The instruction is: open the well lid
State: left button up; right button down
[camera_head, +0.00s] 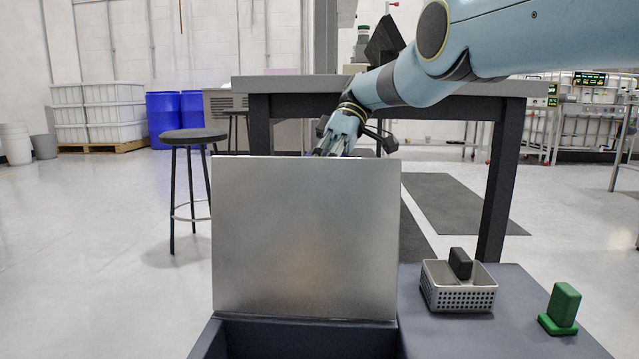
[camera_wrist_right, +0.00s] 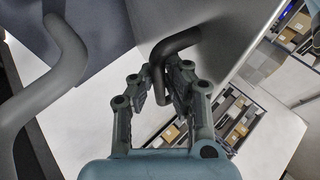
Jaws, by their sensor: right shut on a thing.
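The well lid (camera_head: 305,240) is a flat metallic grey panel standing about upright at the far edge of a dark well (camera_head: 300,338). My right gripper (camera_head: 335,148) is at the lid's top edge, on its far side, partly hidden by it. In the right wrist view, my right gripper (camera_wrist_right: 165,85) is shut on a dark bent handle (camera_wrist_right: 176,43) attached to the grey lid surface (camera_wrist_right: 225,30). The handle is hidden in the head view. My left gripper is not in view.
A perforated metal basket (camera_head: 458,297) with a dark block and a green object (camera_head: 561,310) stand on the counter right of the well. A grey table (camera_head: 500,180) is behind the lid, and a stool (camera_head: 193,136) is at left. A bent grey bar (camera_wrist_right: 45,85) is near the right wrist.

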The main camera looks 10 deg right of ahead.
jog(key=shift+w+d+r, duration=0.1)
jog(key=shift+w+r, duration=0.05)
jog(key=shift+r, duration=0.15)
jog(key=c, duration=1.4)
grip_release()
jog(key=shift+d, duration=0.1)
jog(key=shift+o, duration=0.3)
jog(key=shift+f, duration=0.15)
